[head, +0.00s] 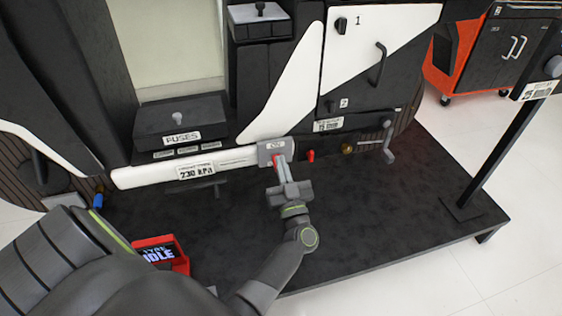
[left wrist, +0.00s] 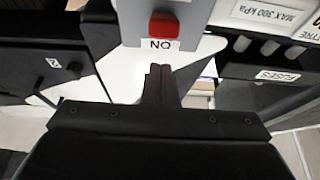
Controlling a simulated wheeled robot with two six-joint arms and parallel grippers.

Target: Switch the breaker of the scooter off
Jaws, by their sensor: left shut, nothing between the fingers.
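The breaker is a small grey box (head: 274,147) with a red switch (head: 279,159) on the scooter's lower side, at the right end of a white tube. In the left wrist view its red switch (left wrist: 164,25) stands out from the grey plate, and a white label (left wrist: 160,44) by it shows the letters N and O. My left gripper (head: 282,170) is shut and empty, with its tips close in front of the switch. In the left wrist view the closed fingers (left wrist: 159,72) point at the label and switch; contact cannot be told. My right gripper is not in view.
A small red knob (head: 310,155) and a grey crank (head: 387,140) sit right of the breaker. A fuse box (head: 181,123) is to the left. A red bin (head: 163,250) stands on the dark platform (head: 370,215). A post (head: 500,150) rises at right.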

